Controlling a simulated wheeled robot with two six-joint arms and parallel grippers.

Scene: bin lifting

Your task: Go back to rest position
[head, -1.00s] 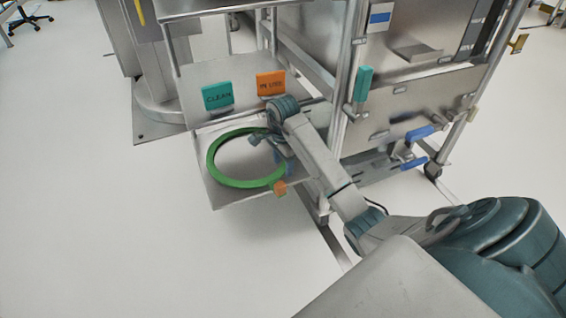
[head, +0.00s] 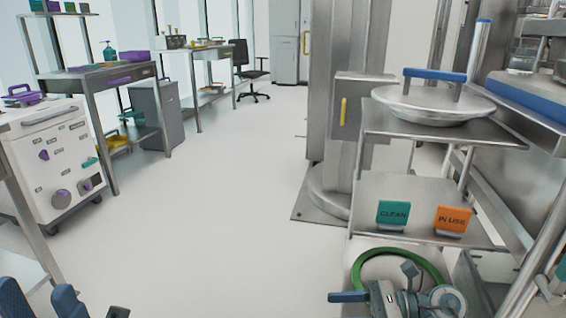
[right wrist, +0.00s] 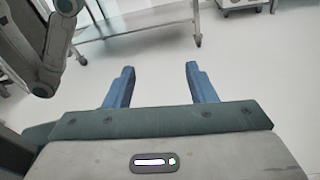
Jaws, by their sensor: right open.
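My right gripper (head: 350,297) is at the bottom right of the head view, in front of the green ring and overlapping it in the picture. A blue finger points left from its hand. In the right wrist view its two blue fingers (right wrist: 158,82) are wide apart with nothing between them, above pale floor. My left gripper (head: 38,292) shows at the bottom left corner of the head view as two blue fingers set apart. Nothing is seen between them; the rest of it is cut off by the frame.
The green ring (head: 368,262) lies on the low shelf of a steel stand, below the CLEAN sign (head: 392,214) and IN USE sign (head: 453,219). A lidded bowl (head: 432,104) stands on top. A white cart (head: 62,160) is at left. The middle floor is clear.

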